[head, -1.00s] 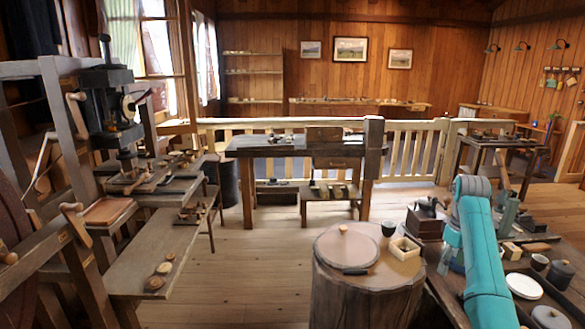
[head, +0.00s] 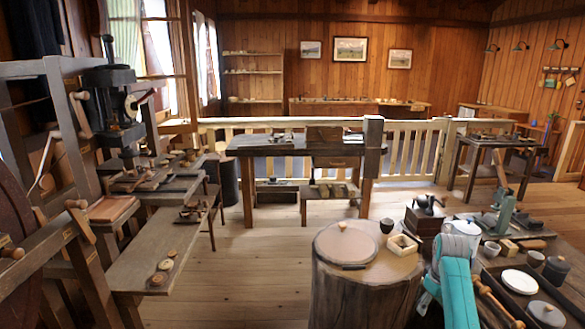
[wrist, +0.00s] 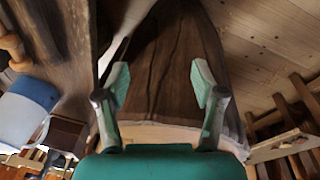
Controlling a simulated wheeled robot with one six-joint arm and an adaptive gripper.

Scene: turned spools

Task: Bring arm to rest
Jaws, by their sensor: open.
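My arm (head: 455,290) is at the lower right of the head view, folded low beside the tree-stump block. My gripper (wrist: 160,85) shows in the wrist view with its two fingers spread apart and nothing between them. In the head view the gripper itself is hidden. Behind the fingers in the wrist view is a dark wooden surface, likely the side of the stump (wrist: 165,50); I cannot tell the distance to it.
The stump (head: 350,300) carries a round board (head: 330,250), a dark cup (head: 387,226) and a small wooden box (head: 403,246). Open floor (head: 240,270) lies left of the stump.

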